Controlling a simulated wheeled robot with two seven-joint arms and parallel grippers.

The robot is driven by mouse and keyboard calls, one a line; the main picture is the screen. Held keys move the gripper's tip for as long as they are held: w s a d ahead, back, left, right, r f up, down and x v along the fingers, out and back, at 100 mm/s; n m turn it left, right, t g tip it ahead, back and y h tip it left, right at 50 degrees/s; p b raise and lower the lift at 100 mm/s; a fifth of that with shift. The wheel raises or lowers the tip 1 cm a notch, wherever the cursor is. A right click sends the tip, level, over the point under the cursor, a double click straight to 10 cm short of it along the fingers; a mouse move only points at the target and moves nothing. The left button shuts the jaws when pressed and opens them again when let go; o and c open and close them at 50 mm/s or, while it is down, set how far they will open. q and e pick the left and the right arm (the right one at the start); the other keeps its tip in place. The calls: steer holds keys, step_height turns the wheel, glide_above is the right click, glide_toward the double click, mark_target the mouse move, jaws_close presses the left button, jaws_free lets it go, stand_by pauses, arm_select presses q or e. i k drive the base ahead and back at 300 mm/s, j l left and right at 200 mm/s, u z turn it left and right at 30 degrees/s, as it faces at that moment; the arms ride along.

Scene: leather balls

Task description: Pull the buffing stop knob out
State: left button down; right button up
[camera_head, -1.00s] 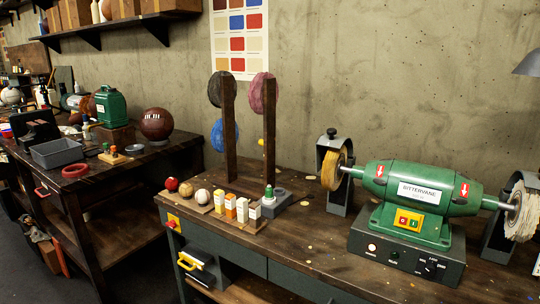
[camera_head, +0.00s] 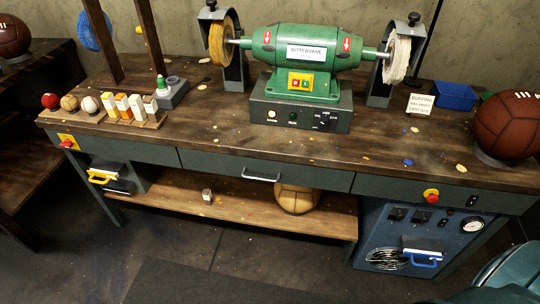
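Two red stop knobs show on the front of the workbench (camera_head: 300,150). The other red knob (camera_head: 67,144) sits on a yellow plate at the bench's left end. I cannot tell from labels which one is the buffing stop. The green buffing machine (camera_head: 305,48) stands at the back of the bench, with a tan wheel (camera_head: 222,45) on its left and a white wheel (camera_head: 397,58) on its right. Neither gripper is in view.
A small sign (camera_head: 420,104), a blue bin (camera_head: 454,96) and a brown ball (camera_head: 507,124) stand on the right of the bench. Below the right knob are a gauge (camera_head: 472,225) and a blue handle (camera_head: 424,262). A rounded teal thing (camera_head: 512,272) fills the lower right corner. Floor in front is clear.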

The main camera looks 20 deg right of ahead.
mark_target(432, 198)
steer(key=z, duration=2.05)
